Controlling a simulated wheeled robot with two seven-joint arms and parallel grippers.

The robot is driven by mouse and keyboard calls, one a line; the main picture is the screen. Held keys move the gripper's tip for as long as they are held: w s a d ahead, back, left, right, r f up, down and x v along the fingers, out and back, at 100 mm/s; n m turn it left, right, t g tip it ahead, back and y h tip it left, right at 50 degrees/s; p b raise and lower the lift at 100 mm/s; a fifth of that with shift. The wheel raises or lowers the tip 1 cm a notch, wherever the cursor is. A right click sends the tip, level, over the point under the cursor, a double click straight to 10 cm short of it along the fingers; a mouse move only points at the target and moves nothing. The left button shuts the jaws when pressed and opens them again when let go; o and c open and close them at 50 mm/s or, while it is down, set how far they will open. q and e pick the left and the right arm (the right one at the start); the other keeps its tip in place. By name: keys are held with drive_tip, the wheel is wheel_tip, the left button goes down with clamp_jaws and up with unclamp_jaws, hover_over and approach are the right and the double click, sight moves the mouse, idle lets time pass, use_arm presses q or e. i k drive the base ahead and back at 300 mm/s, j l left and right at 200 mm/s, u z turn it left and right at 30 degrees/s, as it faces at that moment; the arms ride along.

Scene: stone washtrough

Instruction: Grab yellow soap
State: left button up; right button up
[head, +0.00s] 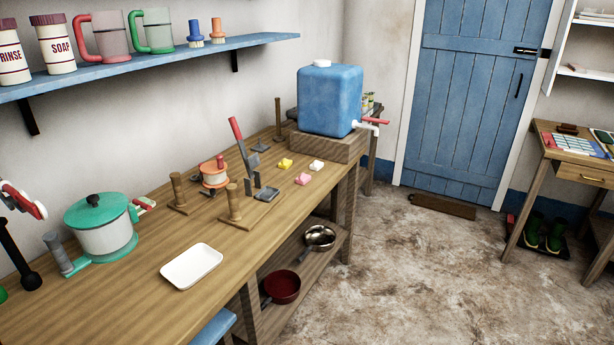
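The yellow soap (285,163) is a small bright yellow piece lying on the wooden workbench (130,292), in front of the blue water container. A pink piece (302,179) and a pale cream piece (316,166) lie close to it, apart from it and from each other. Nothing covers the yellow piece. Neither of my grippers is in view.
A blue container (331,98) with a tap stands on a wooden block (328,147) behind the soap. Left of it are a red-handled metal device (240,148) and upright wooden posts. A white tray (191,266) and green-lidded pot (103,226) stand nearer.

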sight(285, 164)
drive_tip(key=i+l, duration=0.15)
drive_tip(key=l, duration=0.2)
drive_tip(key=i+l, duration=0.15)
drive_tip(key=l, duration=0.2)
drive_tip(key=i+l, duration=0.15)
drive_tip(key=l, duration=0.25)
drive_tip(key=i+l, duration=0.15)
drive_tip(key=l, duration=0.2)
drive_tip(key=i+l, duration=0.15)
drive_tip(key=l, duration=0.2)
